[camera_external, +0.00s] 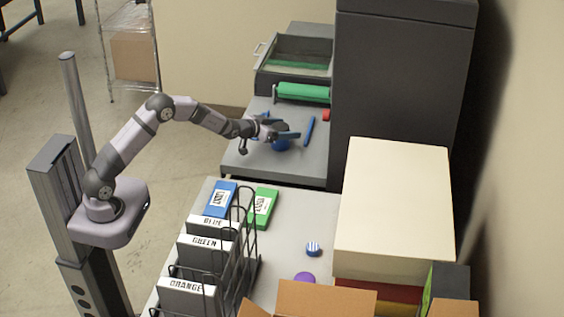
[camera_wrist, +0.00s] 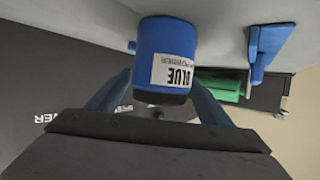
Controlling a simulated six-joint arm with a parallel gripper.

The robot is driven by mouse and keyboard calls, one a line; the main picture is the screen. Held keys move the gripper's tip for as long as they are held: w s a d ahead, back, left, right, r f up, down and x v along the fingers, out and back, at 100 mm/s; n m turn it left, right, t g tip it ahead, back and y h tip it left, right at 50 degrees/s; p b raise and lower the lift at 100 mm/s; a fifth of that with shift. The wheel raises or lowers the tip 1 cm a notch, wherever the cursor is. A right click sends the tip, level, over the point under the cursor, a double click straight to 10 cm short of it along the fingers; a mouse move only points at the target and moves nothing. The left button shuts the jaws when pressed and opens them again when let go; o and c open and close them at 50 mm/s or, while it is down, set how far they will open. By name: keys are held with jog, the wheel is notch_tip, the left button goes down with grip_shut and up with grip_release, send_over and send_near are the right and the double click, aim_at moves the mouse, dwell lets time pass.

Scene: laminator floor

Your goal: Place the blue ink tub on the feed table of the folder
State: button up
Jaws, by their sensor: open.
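The blue ink tub (camera_external: 281,145) is on the grey table (camera_external: 245,160) with blue guides, beside the tall dark cabinet, partly hidden under my gripper (camera_external: 284,134). In the wrist view the tub (camera_wrist: 166,45) shows a white label reading BLUE, upside down in the picture. It appears to stand on the grey surface (camera_wrist: 80,22). My gripper (camera_wrist: 160,88) is open, with one finger on each side of the tub's near end. I cannot tell whether either finger touches it.
A blue guide (camera_external: 309,131) stands right of the tub. The tall dark cabinet (camera_external: 400,90) blocks the right. The nearer table holds a wire rack (camera_external: 247,235), labelled boxes and a cream block (camera_external: 395,200).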

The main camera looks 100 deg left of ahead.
jog(key=b+v, duration=0.2)
jog(key=v, duration=0.8)
jog(key=shift+s+d, duration=0.2)
jog(key=w+d+r+m+g+h+p, duration=0.15)
jog(key=d+p, duration=0.25)
jog(key=d, duration=0.5)
jog(key=d+r+m+h+p, duration=0.1)
jog(key=d+r+h+p, duration=0.2)
jog(key=d, duration=0.6)
jog(key=w+d+m+h+p, duration=0.15)
jog(key=d+p, duration=0.25)
jog(key=d, duration=0.4)
jog(key=s+d+r+m+g+h+p, duration=0.2)
jog(key=s+d+p, duration=0.3)
jog(key=s+d, duration=0.5)
jog(key=s+d+r+m+g+h+p, duration=0.2)
jog(key=s+d+r+m+g+p, duration=0.1)
jog(key=s+d, duration=0.7)
jog(key=d+r+g+p, duration=0.1)
jog(key=d+g+p, duration=0.1)
jog(key=p, duration=0.1)
jog(key=shift+s+r+m, duration=0.35)
jog(key=shift+m, duration=0.05)
